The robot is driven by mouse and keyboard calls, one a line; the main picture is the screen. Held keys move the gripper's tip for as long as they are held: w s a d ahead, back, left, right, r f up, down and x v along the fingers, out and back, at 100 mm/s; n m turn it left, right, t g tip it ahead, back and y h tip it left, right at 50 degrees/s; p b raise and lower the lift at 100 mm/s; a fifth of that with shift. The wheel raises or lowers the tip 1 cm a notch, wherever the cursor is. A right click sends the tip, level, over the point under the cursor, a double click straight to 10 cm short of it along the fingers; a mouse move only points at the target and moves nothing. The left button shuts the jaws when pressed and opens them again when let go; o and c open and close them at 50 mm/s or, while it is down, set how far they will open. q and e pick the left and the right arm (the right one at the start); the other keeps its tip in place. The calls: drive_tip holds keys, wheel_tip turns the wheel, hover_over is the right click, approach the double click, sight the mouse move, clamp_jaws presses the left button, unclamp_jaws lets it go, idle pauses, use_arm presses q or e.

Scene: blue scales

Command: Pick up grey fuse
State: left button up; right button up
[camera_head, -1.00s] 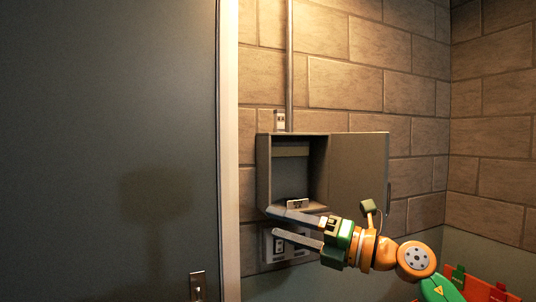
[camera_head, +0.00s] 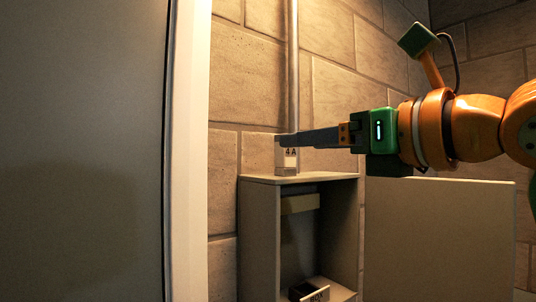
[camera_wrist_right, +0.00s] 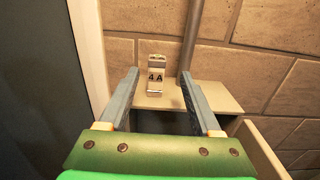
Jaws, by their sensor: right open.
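A small pale grey fuse (camera_head: 287,160) marked "4A" stands upright on top of the open wall box. It also shows in the right wrist view (camera_wrist_right: 156,76). A second, darker fuse-like piece with a pale label (camera_head: 309,292) lies inside the box at the bottom. My right gripper (camera_head: 293,139) is open, pointing left at the top of the 4A fuse and partly covering it. In the right wrist view, the fuse shows between the two fingertips, nearer the left one, with no visible contact. My left gripper is out of view.
The wall box (camera_head: 258,235) is open at the front, with its door (camera_head: 440,240) swung out to the right. A vertical metal pipe (camera_head: 293,60) runs up the stone wall just behind the fuse. A large dark door (camera_head: 80,150) and white frame (camera_head: 187,150) stand left.

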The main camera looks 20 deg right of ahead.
sight(285, 155)
drive_tip(key=p+x, duration=0.3)
drive_tip(key=x, duration=0.2)
drive_tip(key=shift+a, duration=0.25)
drive_tip(key=shift+w+a+f, duration=0.1)
drive_tip(key=shift+w+f, duration=0.1)
drive_tip(key=shift+w, duration=0.1)
drive_tip(key=shift+s, duration=0.2)
clamp_jaws()
